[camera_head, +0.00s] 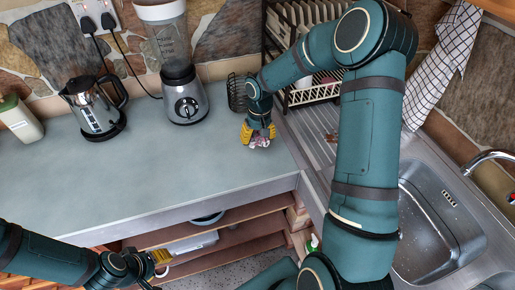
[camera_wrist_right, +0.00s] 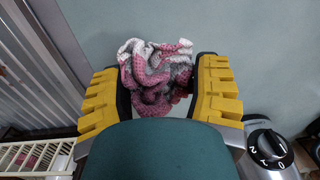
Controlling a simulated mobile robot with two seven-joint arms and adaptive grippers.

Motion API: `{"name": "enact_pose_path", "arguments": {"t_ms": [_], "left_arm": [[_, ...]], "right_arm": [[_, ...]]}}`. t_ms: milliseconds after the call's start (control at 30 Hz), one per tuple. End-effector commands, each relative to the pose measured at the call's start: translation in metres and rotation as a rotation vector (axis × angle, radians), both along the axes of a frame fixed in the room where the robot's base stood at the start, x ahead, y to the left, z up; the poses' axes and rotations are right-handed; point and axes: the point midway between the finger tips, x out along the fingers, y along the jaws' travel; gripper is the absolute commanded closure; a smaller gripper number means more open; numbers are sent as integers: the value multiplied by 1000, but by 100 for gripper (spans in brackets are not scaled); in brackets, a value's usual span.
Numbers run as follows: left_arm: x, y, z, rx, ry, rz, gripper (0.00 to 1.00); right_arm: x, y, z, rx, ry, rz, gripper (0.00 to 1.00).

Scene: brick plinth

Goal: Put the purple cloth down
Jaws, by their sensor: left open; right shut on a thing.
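The purple cloth (camera_wrist_right: 155,75) is a crumpled, pink-purple and white knitted piece. In the right wrist view it sits between the yellow fingers of my right gripper (camera_wrist_right: 160,92), which is shut on it. In the head view the cloth (camera_head: 260,143) shows just below the right gripper (camera_head: 258,134), over the right end of the grey counter (camera_head: 150,180). I cannot tell whether the cloth touches the counter. My left gripper (camera_head: 156,270) is open and empty, low at the bottom left, in front of the counter.
A blender (camera_head: 184,95) and a steel kettle (camera_head: 95,105) stand at the back of the counter. A dish rack (camera_head: 312,95), a wire basket (camera_head: 237,93) and the sink (camera_head: 435,225) are near the right arm. The counter's middle and front are clear.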

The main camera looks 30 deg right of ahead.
Motion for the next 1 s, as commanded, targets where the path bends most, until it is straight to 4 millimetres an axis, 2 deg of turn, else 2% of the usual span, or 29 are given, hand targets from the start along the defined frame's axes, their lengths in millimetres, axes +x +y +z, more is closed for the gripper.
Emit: {"name": "enact_pose_path", "arguments": {"t_ms": [100, 367, 567, 933, 967, 1000], "left_arm": [[0, 0, -2, 1, 1, 1, 53], [0, 0, -2, 1, 0, 0, 53], [0, 0, -4, 1, 0, 0, 53], [0, 0, -7, 1, 0, 0, 53], [0, 0, -6, 1, 0, 0, 53], [0, 0, -6, 1, 0, 0, 53]], "right_arm": [[-1, 1, -21, 2, 3, 0, 64], [0, 0, -41, 0, 1, -1, 64], [-1, 1, -67, 0, 2, 0, 64], [0, 0, -71, -1, -1, 0, 64], [0, 0, -70, -1, -1, 0, 23], [0, 0, -70, -1, -1, 0, 9]]}}
